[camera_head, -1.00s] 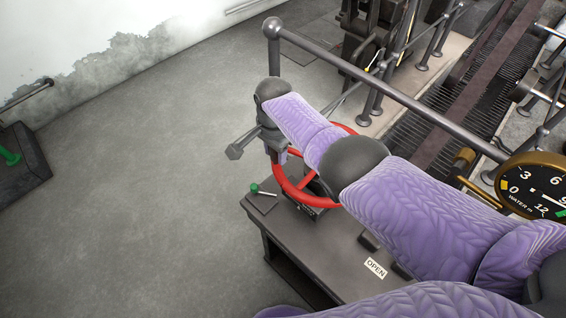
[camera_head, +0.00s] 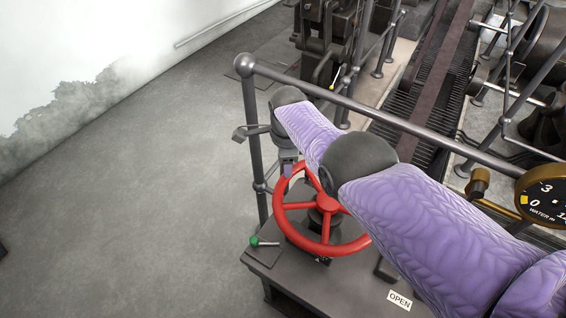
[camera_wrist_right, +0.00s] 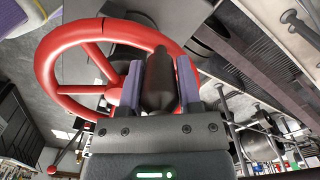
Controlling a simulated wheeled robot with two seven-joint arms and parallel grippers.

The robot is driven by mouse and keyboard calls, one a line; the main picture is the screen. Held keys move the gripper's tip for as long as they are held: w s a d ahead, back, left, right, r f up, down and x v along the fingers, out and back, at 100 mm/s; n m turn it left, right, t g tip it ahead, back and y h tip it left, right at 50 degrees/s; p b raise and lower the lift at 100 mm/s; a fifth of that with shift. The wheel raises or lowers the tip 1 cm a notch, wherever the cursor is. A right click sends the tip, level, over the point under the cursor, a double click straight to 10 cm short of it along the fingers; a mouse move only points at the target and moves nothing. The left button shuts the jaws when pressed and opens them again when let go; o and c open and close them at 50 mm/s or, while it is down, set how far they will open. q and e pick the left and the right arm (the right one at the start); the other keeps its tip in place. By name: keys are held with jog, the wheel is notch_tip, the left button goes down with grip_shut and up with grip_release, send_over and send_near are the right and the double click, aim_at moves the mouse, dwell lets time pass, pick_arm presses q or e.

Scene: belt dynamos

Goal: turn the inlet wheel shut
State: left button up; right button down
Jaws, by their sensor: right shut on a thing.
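The red wheel (camera_wrist_right: 48,72) shows behind and left of the fingers there. How the handle joins the rim is hidden. My left gripper is out of view.
A grey railing (camera_head: 400,122) with a corner post runs just behind the wheel. A small green-knobbed lever (camera_head: 255,241) is on the cabinet's left, an OPEN label (camera_head: 399,300) at its front. A brass-rimmed water gauge (camera_head: 545,200) stands right.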

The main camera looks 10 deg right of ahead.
jog(key=w+d+m+b, duration=0.2)
jog(key=m+b, duration=0.1)
jog(key=shift+d+f, duration=0.15)
jog(key=shift+d, duration=0.1)
jog(key=shift+w+d+m+b, duration=0.25)
jog(key=shift+d+m+b, duration=0.7)
jog(key=shift+m, duration=0.25)
jog(key=shift+r, duration=0.2)
jog(key=shift+c, duration=1.4)
grip_release()
jog(key=shift+d, duration=0.2)
jog(key=shift+a, duration=0.1)
notch_tip(320, 180, up, 10)
jog(key=p, duration=0.6)
jog(key=shift+p, duration=0.35)
